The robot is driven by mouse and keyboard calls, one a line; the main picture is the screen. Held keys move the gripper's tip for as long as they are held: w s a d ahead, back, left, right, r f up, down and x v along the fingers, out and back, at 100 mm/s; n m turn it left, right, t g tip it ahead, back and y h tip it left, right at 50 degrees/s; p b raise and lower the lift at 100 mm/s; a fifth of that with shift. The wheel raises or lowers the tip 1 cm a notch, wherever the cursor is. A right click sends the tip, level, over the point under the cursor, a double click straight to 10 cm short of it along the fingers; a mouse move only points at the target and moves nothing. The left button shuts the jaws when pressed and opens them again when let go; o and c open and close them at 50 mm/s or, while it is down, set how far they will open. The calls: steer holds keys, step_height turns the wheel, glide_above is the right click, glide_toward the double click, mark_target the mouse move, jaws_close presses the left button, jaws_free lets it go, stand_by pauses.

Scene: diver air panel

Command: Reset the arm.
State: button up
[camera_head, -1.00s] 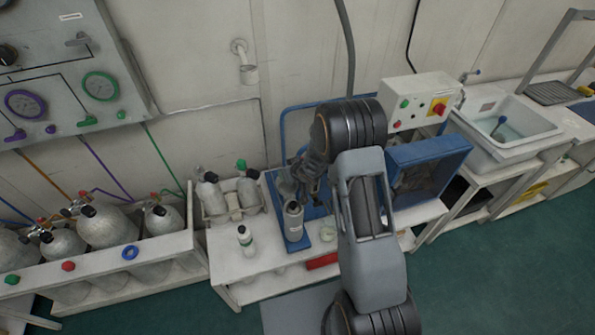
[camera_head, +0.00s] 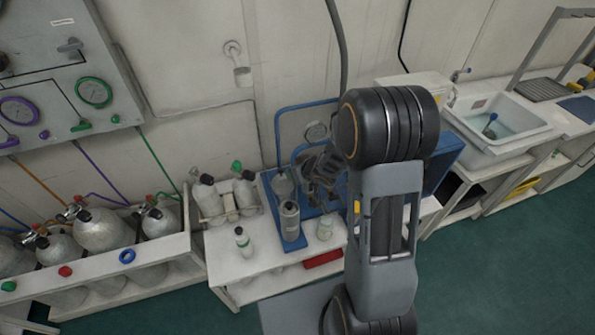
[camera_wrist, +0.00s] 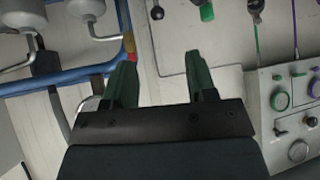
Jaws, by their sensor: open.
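My gripper (camera_wrist: 162,85) is open and empty in the wrist view, with its two dark green fingers apart and nothing between them. In the head view my gripper (camera_head: 318,172) is a dark shape at the end of my raised arm, in front of the blue stand (camera_head: 277,130) on the bench; its fingers are hard to make out there. A grey cylinder (camera_head: 290,222) stands upright on the stand's blue base, just below and left of my gripper. My arm hides part of the stand's right side.
A small bottle (camera_head: 244,243) and a jar (camera_head: 325,228) stand on the white bench. Two bottles in a holder (camera_head: 222,205) stand behind. Large cylinders (camera_head: 101,229) fill the rack at left, under the gauge panel (camera_head: 60,75). A sink (camera_head: 497,125) is at right.

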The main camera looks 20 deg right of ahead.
stand_by(0.3)
steer(key=s+d+r+m+g+h, duration=0.2)
steer(key=s+d+r+g+h, duration=0.25)
steer(key=s+d, duration=0.35)
steer(key=s+a+r, duration=0.4)
steer(key=s+r, duration=0.2)
steer(key=r, duration=0.1)
steer(key=s+a+r+m+y, duration=0.1)
steer(key=s+a+r, duration=0.3)
steer(key=s+r, duration=0.3)
steer(key=shift+a+r+t, duration=0.2)
steer(key=shift+a+t, duration=0.05)
steer(key=shift+t, duration=0.2)
steer(key=shift+y, duration=0.25)
steer(key=shift+c, duration=0.9)
steer(key=shift+a, duration=0.1)
